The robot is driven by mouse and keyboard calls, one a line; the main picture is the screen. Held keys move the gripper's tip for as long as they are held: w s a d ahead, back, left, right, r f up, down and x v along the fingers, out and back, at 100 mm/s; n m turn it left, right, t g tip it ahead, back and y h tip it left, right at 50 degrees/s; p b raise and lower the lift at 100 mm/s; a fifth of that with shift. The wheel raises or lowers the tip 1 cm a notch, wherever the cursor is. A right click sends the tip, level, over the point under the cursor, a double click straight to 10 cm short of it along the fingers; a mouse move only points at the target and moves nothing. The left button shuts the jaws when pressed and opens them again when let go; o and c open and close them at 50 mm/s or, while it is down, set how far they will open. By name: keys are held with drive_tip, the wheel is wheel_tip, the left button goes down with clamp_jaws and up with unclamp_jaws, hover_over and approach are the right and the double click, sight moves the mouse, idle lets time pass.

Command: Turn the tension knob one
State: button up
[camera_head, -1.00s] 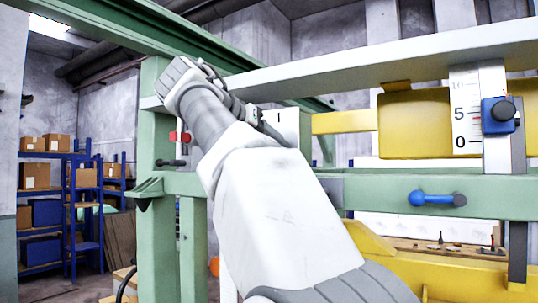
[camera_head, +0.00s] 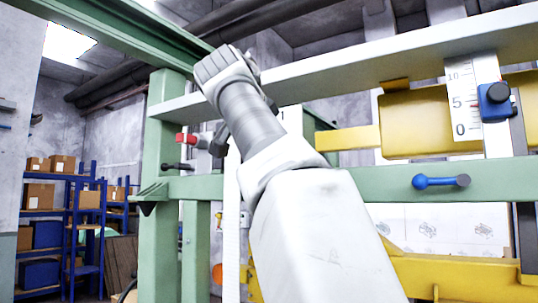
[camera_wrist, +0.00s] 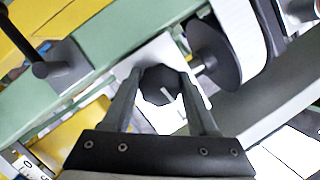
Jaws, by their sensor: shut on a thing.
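The tension knob one (camera_wrist: 160,86) is a dark, faceted knob with a pale line on its face, in the middle of the wrist view. It sits in front of a white plate, which also shows in the head view with a "1" on it (camera_head: 292,118). My gripper (camera_wrist: 161,76) has one finger on each side of the knob and is shut on it. In the head view my arm reaches up in front of the green frame and hides the knob and my fingertips.
A large dark round disc (camera_wrist: 214,54) on a shaft is close right of the knob. A dark lever (camera_wrist: 52,62) is at upper left. The head view shows a blue slider (camera_head: 495,101) on a scale, a blue handle (camera_head: 440,181) and a red part (camera_head: 185,139) left of my arm.

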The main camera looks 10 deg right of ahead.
drive_tip(key=shift+f+m+t+b, duration=0.15)
drive_tip(key=shift+m+t+b, duration=0.25)
drive_tip(key=shift+m+b, duration=0.55)
drive_tip(key=shift+m, duration=0.25)
drive_tip(key=shift+r, duration=0.2)
drive_tip(key=o, duration=1.3)
drive_tip(key=shift+o, duration=0.2)
drive_tip(key=shift+a, duration=0.1)
drive_tip(key=b+v, duration=0.2)
drive_tip(key=v, duration=1.5)
drive_tip(key=shift+s+f, duration=0.2)
drive_tip(key=shift+s, duration=0.05)
